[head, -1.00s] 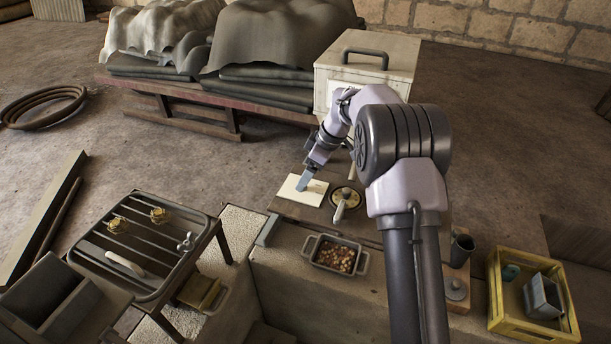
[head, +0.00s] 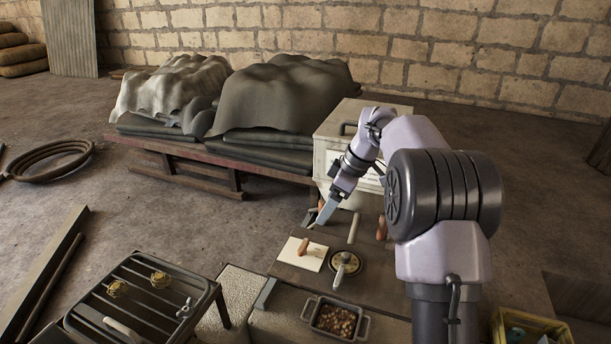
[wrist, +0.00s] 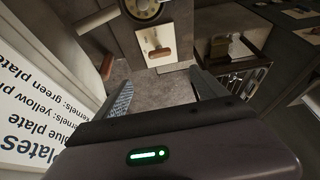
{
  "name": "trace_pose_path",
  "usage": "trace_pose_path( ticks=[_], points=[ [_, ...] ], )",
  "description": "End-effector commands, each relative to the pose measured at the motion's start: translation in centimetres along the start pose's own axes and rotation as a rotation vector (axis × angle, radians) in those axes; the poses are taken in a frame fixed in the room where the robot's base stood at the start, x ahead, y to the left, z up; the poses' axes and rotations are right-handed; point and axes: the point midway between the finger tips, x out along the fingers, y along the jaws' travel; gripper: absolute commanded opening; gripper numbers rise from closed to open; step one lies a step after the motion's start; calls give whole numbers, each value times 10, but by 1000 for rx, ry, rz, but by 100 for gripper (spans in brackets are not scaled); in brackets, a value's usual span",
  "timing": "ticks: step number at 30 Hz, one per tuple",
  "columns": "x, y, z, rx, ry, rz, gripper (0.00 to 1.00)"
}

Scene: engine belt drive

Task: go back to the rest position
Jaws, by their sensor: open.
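My gripper (head: 322,214) hangs in the air beyond the low work surface, in front of the white box. In the wrist view its two fingers (wrist: 162,88) are spread, with only bare floor between them. A white board (head: 291,256) lies flat on the work surface with a brown cylindrical piece (head: 303,246) on it. Board (wrist: 152,36) and brown piece (wrist: 159,52) also show in the wrist view, beyond the fingertips and apart from them.
The white box (head: 335,145) stands behind my arm; its printed label (wrist: 35,110) is close on the left in the wrist view. Open floor lies left.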

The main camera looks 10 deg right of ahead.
Motion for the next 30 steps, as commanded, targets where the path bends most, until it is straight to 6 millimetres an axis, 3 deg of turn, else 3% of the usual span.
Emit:
trace_pose_path(
  ticks=[2, 4, 8, 12, 15, 18, 22, 30],
  points=[
    [-6, -8, -3, 29, -1, 10, 82],
    [-20, -33, -9, 119, -3, 36, 82],
    [-53, -123, -8, 420, 13, 118, 82],
    [-59, -232, 24, 775, 81, 197, 82],
    [-44, -295, 59, 1000, 149, 233, 82],
    [-24, -336, 89, 1164, 208, 247, 82],
    [-9, -359, 109, 1275, 251, 250, 82],
    [-8, -361, 112, 1293, 257, 250, 82]
  ],
)
